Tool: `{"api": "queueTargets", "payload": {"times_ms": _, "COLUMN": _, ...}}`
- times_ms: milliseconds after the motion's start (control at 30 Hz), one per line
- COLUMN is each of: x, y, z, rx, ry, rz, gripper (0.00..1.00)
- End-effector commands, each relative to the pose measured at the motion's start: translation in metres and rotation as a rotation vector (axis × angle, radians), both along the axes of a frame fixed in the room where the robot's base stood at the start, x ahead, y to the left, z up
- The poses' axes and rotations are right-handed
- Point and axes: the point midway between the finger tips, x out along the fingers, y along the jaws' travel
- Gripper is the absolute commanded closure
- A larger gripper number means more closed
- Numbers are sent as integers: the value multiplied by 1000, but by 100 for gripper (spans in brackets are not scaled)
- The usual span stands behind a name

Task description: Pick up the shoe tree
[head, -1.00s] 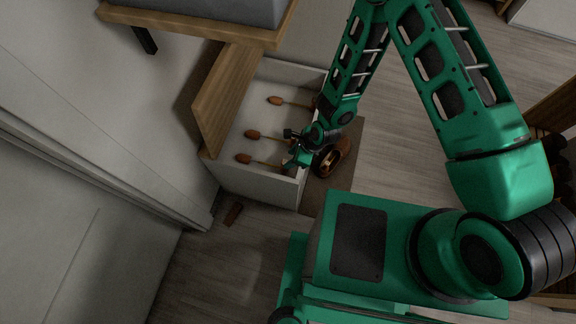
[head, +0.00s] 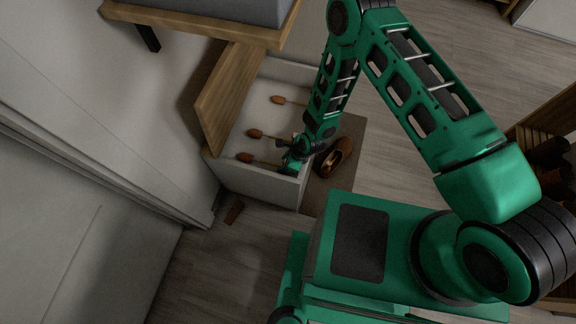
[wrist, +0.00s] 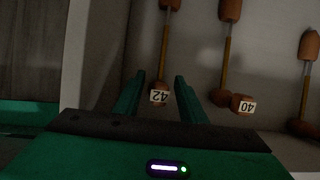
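Several shoe trees lie side by side in a white open-topped bin (head: 240,187), each with a brown toe piece and a thin rod. The nearest shoe tree (head: 245,158) reaches toward my gripper (head: 290,164), which is low inside the bin's right side. In the wrist view, my gripper (wrist: 160,76) is open, its two green fingers on either side of the rod and tagged end of the shoe tree marked 42 (wrist: 165,45). A shoe tree tagged 40 (wrist: 226,60) lies to the right, outside the fingers. Contact with the fingers cannot be told.
A brown shoe (head: 335,158) sits just right of the bin on a brown surface. A wooden panel (head: 228,95) stands along the bin's left side, and a wooden shelf (head: 190,22) overhangs behind. A small brown object (head: 234,212) lies on the floor.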

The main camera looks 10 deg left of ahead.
Motion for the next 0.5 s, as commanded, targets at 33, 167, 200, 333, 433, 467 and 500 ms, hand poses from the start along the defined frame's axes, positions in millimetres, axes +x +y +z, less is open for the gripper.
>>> {"api": "queueTargets", "payload": {"times_ms": 33, "x": 0, "y": 0, "z": 0, "rx": 0, "ry": 0, "rz": 0, "gripper": 62}}
{"api": "queueTargets", "payload": {"times_ms": 167, "x": 0, "y": 0, "z": 0, "rx": 0, "ry": 0, "rz": 0, "gripper": 72}}
{"api": "queueTargets", "payload": {"times_ms": 200, "x": 0, "y": 0, "z": 0, "rx": 0, "ry": 0, "rz": 0, "gripper": 82}}
{"api": "queueTargets", "payload": {"times_ms": 333, "x": 0, "y": 0, "z": 0, "rx": 0, "ry": 0, "rz": 0, "gripper": 100}}
{"api": "queueTargets", "payload": {"times_ms": 433, "x": 0, "y": 0, "z": 1, "rx": 0, "ry": 0, "rz": 0, "gripper": 100}}
{"api": "queueTargets", "payload": {"times_ms": 467, "x": 0, "y": 0, "z": 1, "rx": 0, "ry": 0, "rz": 0, "gripper": 100}}
{"api": "queueTargets", "payload": {"times_ms": 500, "x": 0, "y": 0, "z": 1, "rx": 0, "ry": 0, "rz": 0, "gripper": 100}}
